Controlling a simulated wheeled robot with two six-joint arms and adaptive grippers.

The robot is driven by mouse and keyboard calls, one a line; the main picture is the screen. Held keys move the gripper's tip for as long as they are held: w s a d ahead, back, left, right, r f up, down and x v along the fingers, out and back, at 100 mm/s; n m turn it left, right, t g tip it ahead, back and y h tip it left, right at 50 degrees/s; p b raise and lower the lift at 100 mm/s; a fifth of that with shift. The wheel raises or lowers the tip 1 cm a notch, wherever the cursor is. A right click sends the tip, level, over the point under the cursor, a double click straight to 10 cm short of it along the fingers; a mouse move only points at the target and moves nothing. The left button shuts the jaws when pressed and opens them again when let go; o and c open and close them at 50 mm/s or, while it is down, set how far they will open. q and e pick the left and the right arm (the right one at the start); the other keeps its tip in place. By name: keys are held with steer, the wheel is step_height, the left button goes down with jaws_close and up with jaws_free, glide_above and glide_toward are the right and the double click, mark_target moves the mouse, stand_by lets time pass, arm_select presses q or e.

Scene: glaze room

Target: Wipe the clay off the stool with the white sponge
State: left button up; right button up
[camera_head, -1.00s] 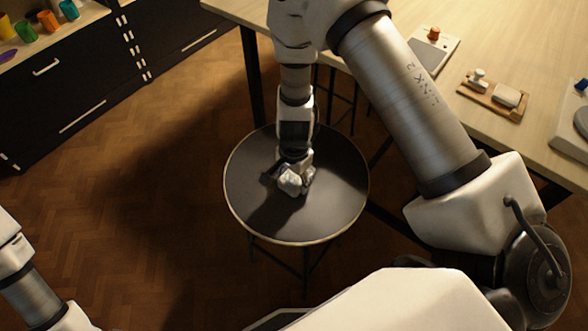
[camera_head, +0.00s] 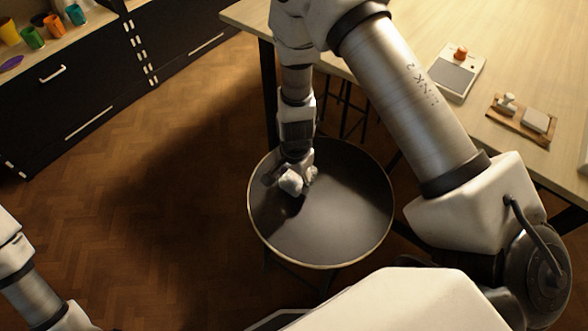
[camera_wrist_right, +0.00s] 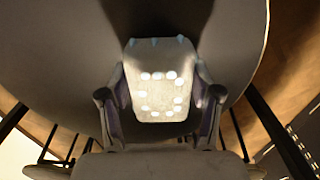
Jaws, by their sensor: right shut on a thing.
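The round dark stool (camera_head: 335,218) with a pale rim stands on the wood floor, and its seat also fills much of the right wrist view (camera_wrist_right: 235,45). My right gripper (camera_head: 294,173) points down over the upper left part of the seat. It is shut on the white sponge (camera_head: 291,184), which also shows between the two fingers in the right wrist view (camera_wrist_right: 158,62), with bright spots on it. The sponge is at or close to the seat; I cannot tell if it touches. I make out no clay on the visible seat. My left gripper is out of view.
A pale worktable (camera_head: 400,20) stands behind the stool, with a small scale (camera_head: 455,76) and a wooden board (camera_head: 515,124) holding white pieces. A dark cabinet (camera_head: 60,100) with coloured cups stands at the upper left. The floor left of the stool is clear.

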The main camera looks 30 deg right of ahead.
steer(key=r+p, duration=0.2)
steer(key=r, duration=0.1)
steer(key=shift+s+d+r, duration=0.1)
steer(key=shift+s+r, duration=0.05)
steer(key=shift+s, duration=0.2)
steer(key=shift+w+r+p, duration=0.15)
steer(key=shift+r+p, duration=0.45)
steer(key=shift+p, duration=0.2)
steer(key=shift+r+p, duration=0.8)
steer(key=shift+r, duration=0.2)
steer(key=shift+f, duration=0.1)
